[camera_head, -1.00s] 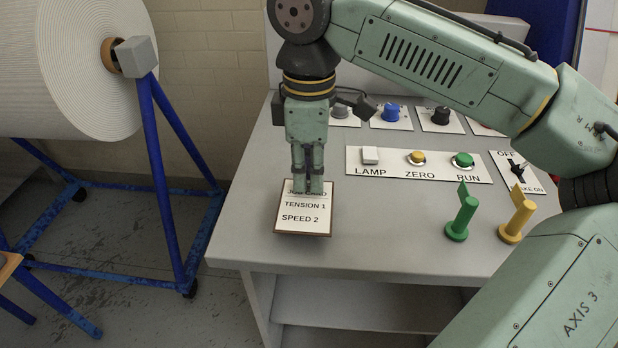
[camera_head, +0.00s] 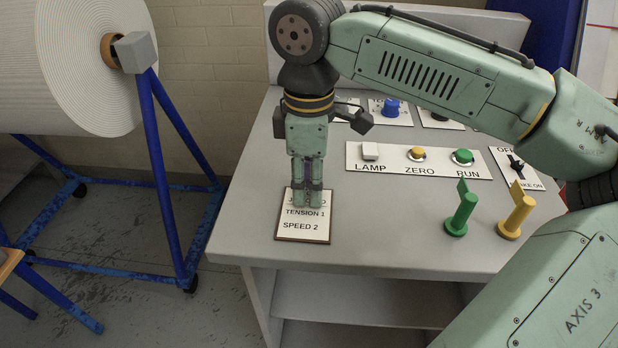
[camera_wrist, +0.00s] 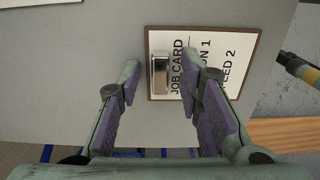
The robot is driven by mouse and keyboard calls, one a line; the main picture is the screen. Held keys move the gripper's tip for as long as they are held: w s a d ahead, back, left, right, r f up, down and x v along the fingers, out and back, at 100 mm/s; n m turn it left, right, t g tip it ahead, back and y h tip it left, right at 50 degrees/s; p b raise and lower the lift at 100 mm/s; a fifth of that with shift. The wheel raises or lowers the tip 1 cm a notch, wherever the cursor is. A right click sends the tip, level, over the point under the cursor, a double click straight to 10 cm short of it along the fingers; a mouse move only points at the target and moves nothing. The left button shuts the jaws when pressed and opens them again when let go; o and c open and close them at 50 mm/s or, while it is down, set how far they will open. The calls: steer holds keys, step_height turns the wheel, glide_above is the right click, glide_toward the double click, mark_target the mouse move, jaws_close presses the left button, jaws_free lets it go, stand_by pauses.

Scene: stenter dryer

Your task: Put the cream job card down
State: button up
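The cream job card (camera_head: 304,228), with a brown border and the words TENSION 1 and SPEED 2, lies flat on the grey desk top (camera_head: 375,240) near its front left. My gripper (camera_head: 307,204) points down over the card's upper part and covers some of its heading. In the wrist view my gripper (camera_wrist: 158,72) is open, its purple-padded fingers apart. A small metal grip (camera_wrist: 159,76) on the card shows between the fingertips, with a gap on each side. The card (camera_wrist: 222,70) also shows there, partly behind the right finger.
A panel with LAMP, ZERO and RUN buttons (camera_head: 440,174) lies to the right. A green peg (camera_head: 460,212) and a yellow peg (camera_head: 516,215) stand farther right. A large white roll (camera_head: 70,70) on a blue stand is left of the desk. The front middle is clear.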

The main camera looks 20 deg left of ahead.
step_height(320, 180, up, 12)
steer(key=shift+r, duration=0.2)
stand_by(0.4)
